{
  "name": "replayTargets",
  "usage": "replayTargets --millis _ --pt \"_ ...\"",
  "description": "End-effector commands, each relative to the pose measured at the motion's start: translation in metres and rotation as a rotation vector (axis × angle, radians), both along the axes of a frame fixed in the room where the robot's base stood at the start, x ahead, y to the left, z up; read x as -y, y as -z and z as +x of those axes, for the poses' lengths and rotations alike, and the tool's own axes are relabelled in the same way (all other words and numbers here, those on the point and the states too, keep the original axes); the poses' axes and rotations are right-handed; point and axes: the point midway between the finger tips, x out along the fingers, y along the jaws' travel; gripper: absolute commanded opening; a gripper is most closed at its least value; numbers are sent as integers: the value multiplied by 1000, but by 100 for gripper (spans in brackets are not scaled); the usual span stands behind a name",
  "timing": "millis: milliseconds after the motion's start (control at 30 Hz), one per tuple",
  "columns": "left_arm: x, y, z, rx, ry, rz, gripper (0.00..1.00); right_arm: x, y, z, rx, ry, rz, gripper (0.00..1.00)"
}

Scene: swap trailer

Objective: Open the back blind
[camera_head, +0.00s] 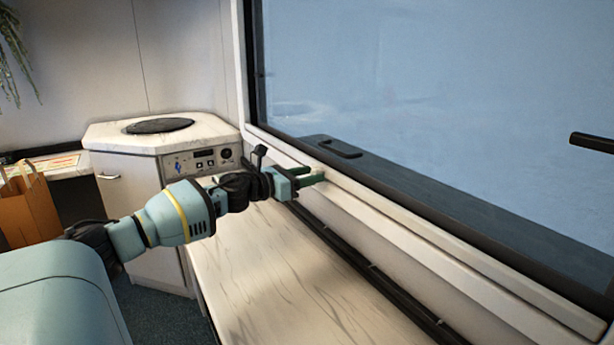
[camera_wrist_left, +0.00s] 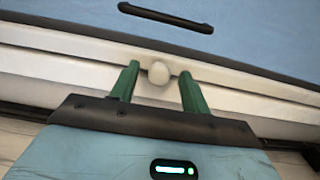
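A large window (camera_head: 430,90) fills the right of the head view. Along its lower edge runs a cream rail (camera_head: 430,233), which seems to belong to the blind; no blind fabric can be made out. A round whitish knob (camera_wrist_left: 158,73) sticks out of the rail in the left wrist view. My left gripper (camera_head: 312,175) is at the rail, with its green fingers open. In the left wrist view its fingertips stand on either side of the knob, with small gaps. The knob is hidden in the head view. My right gripper is not in view.
A pale marbled counter (camera_head: 270,275) lies below the window, with a dark strip (camera_head: 370,275) along its back. A dark window handle (camera_head: 340,148) sits just above the rail. A corner cabinet (camera_head: 140,200) and an orange bag (camera_head: 30,208) stand at the left.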

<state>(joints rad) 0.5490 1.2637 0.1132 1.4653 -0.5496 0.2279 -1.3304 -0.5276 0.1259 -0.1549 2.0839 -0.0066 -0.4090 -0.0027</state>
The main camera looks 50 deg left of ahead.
Motion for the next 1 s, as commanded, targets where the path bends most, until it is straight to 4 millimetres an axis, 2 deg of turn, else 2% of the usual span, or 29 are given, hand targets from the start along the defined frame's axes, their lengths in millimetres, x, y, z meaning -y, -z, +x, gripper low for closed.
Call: replayTargets --millis 367,667,1000 --pt "0 0 -6 0 0 -2 46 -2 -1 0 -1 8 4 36" --pt "-2 0 -26 -2 -1 -1 46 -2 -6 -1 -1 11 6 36" --pt "-5 0 -57 -1 0 -2 46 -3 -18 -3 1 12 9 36"
